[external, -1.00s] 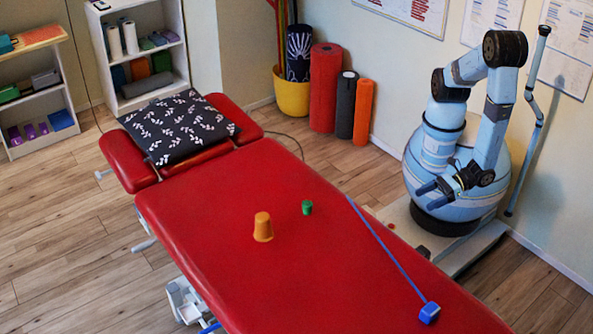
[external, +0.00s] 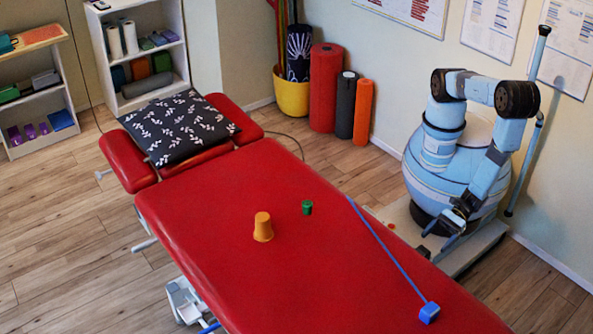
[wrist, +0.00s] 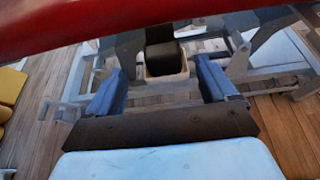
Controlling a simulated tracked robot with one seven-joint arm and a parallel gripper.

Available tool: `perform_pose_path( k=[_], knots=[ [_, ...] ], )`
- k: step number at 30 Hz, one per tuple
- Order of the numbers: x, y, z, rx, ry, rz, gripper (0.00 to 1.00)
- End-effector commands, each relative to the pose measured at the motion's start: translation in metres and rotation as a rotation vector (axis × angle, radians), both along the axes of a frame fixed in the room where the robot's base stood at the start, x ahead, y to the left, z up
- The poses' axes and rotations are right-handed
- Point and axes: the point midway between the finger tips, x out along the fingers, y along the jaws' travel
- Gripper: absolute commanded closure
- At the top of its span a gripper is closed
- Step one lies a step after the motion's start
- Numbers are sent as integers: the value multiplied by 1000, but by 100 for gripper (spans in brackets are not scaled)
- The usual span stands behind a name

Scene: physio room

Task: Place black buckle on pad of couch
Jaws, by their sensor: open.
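The couch has a red pad (external: 330,265); its edge also crosses the top of the wrist view (wrist: 130,18). My gripper (external: 438,237) is open and empty, low beside the right long edge of the pad. In the wrist view my gripper (wrist: 162,70) has its two blue fingers spread. Between and beyond them a dark block (wrist: 164,52) sits on a pale box under the pad. I cannot tell whether this block is the black buckle or part of the couch. No black buckle is clear in the external view.
On the pad are an orange cup (external: 263,227), a green cylinder (external: 307,207) and a blue strap (external: 385,250) ending in a blue block (external: 429,312). A patterned pillow (external: 180,127) lies at the far end. Pale frame bars (wrist: 75,75) lie under the couch. The pad's middle is mostly clear.

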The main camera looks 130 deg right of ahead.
Motion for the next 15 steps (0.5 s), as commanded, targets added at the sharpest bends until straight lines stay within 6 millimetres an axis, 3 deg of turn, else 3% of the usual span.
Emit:
perform_pose_path(
  k=[15],
  knots=[
    [38,-3,-10,-1,-2,-2,15]
  ],
)
